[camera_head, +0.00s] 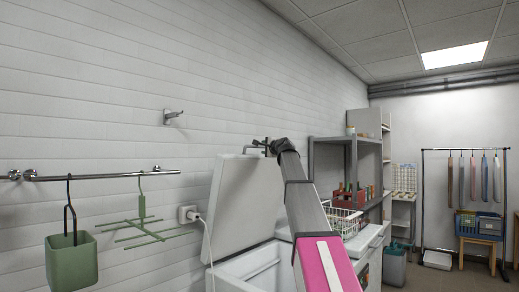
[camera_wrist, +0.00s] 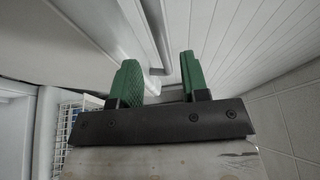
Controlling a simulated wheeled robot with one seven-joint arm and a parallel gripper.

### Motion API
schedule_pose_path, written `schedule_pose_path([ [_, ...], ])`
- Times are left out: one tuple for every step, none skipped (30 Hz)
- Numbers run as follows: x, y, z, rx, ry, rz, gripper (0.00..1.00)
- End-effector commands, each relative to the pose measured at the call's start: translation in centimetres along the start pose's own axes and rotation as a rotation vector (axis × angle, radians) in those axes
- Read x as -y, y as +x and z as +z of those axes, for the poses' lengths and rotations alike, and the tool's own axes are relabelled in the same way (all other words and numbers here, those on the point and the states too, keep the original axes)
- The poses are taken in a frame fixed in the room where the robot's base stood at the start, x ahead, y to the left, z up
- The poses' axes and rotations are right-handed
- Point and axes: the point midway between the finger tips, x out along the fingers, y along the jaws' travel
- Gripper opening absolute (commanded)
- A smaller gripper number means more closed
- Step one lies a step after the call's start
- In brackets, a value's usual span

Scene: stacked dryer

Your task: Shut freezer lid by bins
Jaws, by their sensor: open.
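The white chest freezer (camera_head: 250,270) stands against the left wall with its lid (camera_head: 236,205) raised nearly upright. My gripper (camera_head: 262,147) is at the top edge of the lid, at the end of my arm that crosses in front of the freezer. In the wrist view my gripper (camera_wrist: 160,78) has its two green fingers spread apart, with nothing held between them. A white edge, which looks like part of the lid, runs close to the left finger; I cannot tell whether they touch.
A wall rail (camera_head: 100,177) holds a green bin (camera_head: 72,262) and a green hanger rack. A wire basket (camera_head: 342,218) sits right of the freezer. Shelves (camera_head: 333,141), a grey bin (camera_head: 394,266), and a clothes rack with crates (camera_head: 478,224) stand farther back. Some floor is clear there.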

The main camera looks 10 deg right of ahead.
Motion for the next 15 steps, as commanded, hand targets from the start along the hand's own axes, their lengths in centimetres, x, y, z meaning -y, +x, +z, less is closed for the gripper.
schedule_pose_path([
  [0.1,1.4,-0.1,0.001,0.0,0.001,0.41],
  [0.1,1.9,-0.1,0.001,0.0,0.002,0.41],
  [0.1,2.6,-0.1,0.001,0.0,0.002,0.41],
  [0.1,3.2,-0.2,0.001,0.0,0.001,0.41],
  [0.1,3.7,-0.2,0.001,0.0,0.001,0.41],
  [0.1,4.4,-0.1,0.0,0.0,0.001,0.41],
  [0.1,4.8,-0.1,0.0,0.0,0.0,0.41],
  [0.1,5.2,-0.1,0.0,0.0,0.0,0.41],
  [0.1,5.7,-0.1,0.001,0.0,0.0,0.41],
  [0.1,6.0,-0.1,0.001,0.0,0.0,0.41],
  [0.1,6.2,-0.1,0.001,0.0,0.0,0.41],
  [0.1,6.4,0.0,0.001,0.0,0.0,0.41],
  [0.1,6.5,0.0,0.001,0.0,0.0,0.41],
  [0.0,6.6,0.0,0.001,0.0,0.0,0.41],
  [0.0,6.6,0.0,0.0,0.0,0.0,0.41],
])
